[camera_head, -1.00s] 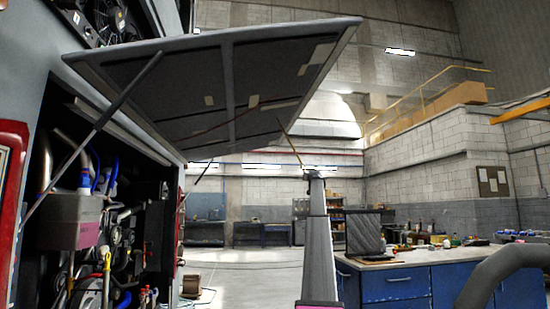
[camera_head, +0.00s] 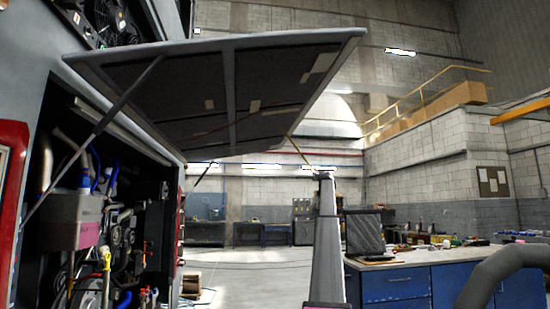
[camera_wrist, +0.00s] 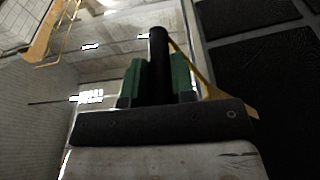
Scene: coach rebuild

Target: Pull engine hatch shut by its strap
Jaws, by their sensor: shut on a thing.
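The engine hatch (camera_head: 190,90) is a wide grey-framed panel with a dark underside. It stands raised over the open engine bay (camera_head: 120,215) at the left, with a strut (camera_head: 92,135) along its near side. A thin yellow strap (camera_head: 297,150) hangs from the hatch's underside toward my gripper (camera_head: 324,175). In the wrist view, my gripper (camera_wrist: 157,82) has its green fingers shut on a black grip (camera_wrist: 157,45) at the strap's end. The strap (camera_wrist: 188,65) runs slanting from it to the dark hatch panel (camera_wrist: 262,75). The fingertips are too small to make out in the head view.
A blue workbench (camera_head: 400,285) with tools and a dark upright case (camera_head: 364,234) stands at the right. A thick grey hose or pipe (camera_head: 500,275) curves in at the lower right. The floor (camera_head: 245,275) between bus and bench is mostly clear, with a spool (camera_head: 192,283) near the bus.

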